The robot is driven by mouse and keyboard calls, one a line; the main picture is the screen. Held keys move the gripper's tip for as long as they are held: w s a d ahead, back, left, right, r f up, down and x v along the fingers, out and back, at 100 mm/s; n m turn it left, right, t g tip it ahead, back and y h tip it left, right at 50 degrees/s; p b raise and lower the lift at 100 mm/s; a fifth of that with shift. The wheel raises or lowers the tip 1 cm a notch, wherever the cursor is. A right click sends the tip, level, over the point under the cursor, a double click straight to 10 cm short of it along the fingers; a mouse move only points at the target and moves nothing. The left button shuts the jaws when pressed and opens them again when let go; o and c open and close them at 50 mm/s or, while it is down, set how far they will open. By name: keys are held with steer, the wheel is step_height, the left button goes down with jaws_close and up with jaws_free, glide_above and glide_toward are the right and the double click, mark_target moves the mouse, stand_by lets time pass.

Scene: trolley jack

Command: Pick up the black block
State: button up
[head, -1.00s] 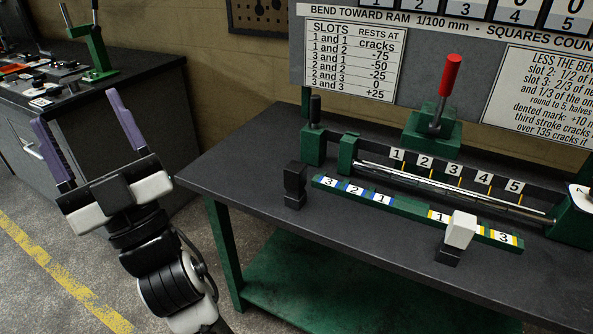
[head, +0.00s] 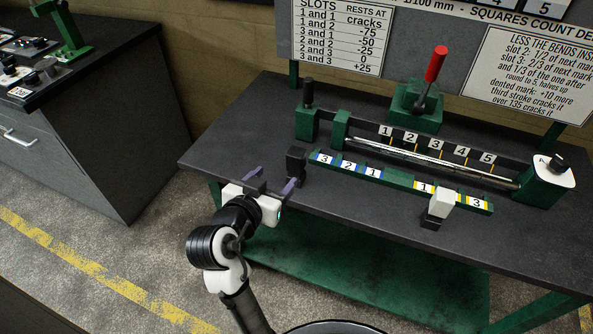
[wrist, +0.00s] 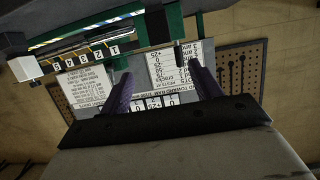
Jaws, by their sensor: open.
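The black block (head: 296,165) stands upright on the dark workbench, at the left end of the green slotted bar. My gripper (head: 273,181) is open and empty, at the bench's front edge just to the near left of the block. Its purple fingers point toward the bench, and the block stands beyond the fingertips, not clearly between them. In the wrist view the open fingers (wrist: 162,87) frame part of the wall board, seen upside down.
The green slotted bar (head: 398,179) with numbered marks runs right of the block. A white-topped block (head: 441,204) stands at its right part. Behind are the press with its red-handled lever (head: 434,66) and a steel rod (head: 430,160). The bench's left part (head: 235,130) is clear.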

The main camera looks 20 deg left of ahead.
mark_target(295, 154)
steer(key=shift+w+f+b, duration=0.5)
steer(key=shift+w+b, duration=0.2)
steer(key=shift+b, duration=1.95)
steer(key=shift+w+b, duration=0.15)
steer(key=shift+b, duration=0.95)
steer(key=shift+p+x, duration=1.35)
steer(key=shift+x, duration=4.15)
steer(key=shift+a+r, duration=0.15)
steer(key=shift+r, duration=0.05)
jaws_close()
steer(key=shift+r, duration=0.1)
